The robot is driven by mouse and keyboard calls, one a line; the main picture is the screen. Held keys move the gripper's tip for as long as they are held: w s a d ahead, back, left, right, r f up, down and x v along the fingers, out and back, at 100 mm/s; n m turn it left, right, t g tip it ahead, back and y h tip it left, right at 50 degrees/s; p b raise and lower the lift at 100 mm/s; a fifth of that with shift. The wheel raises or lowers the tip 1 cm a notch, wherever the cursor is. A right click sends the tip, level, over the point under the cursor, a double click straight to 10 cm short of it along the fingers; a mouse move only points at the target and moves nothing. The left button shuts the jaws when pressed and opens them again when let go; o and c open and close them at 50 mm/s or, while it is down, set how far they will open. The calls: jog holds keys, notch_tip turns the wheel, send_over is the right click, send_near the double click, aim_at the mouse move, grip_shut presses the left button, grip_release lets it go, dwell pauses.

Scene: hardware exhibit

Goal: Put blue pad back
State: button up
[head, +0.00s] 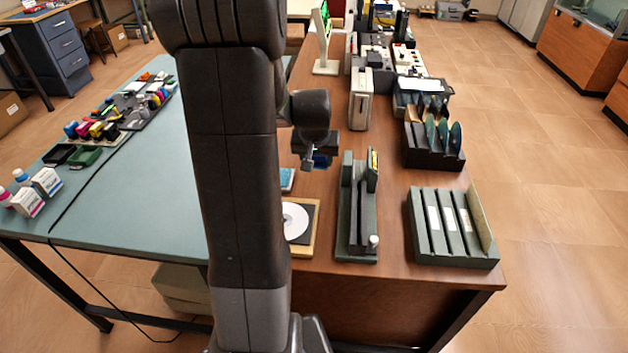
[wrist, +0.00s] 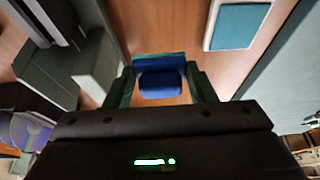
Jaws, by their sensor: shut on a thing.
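My gripper (wrist: 161,86) is shut on a dark blue pad (wrist: 160,82), which sits between its two green fingers in the wrist view. In the head view the gripper (head: 316,163) hangs over the brown table, and only a little of the blue pad (head: 321,158) shows under it. A second, lighter blue pad in a white frame (wrist: 238,25) lies flat on the table beside the gripper. It is partly hidden behind my arm in the head view (head: 287,180).
A green-grey upright stand (head: 357,215) is right of the gripper. A slotted grey rack (head: 451,230) and a black disc holder (head: 433,145) stand farther right. A white disc (head: 295,221) lies on a wooden-edged tray in front. Brown tabletop (head: 333,175) shows bare below the gripper.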

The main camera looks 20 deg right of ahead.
aim_at(317, 185)
notch_tip(317, 185, down, 7)
jog(key=shift+f, duration=0.15)
dwell(0.4)
jog(key=shift+f+b, duration=0.2)
jog(key=shift+b, duration=0.1)
jog(key=o, duration=1.3)
jog(key=shift+r, duration=0.15)
jog(key=shift+r, duration=0.25)
jog(key=p+v, duration=0.1)
jog(key=v, duration=1)
jog(key=shift+s+a+r, duration=0.1)
jog(key=shift+r, duration=0.2)
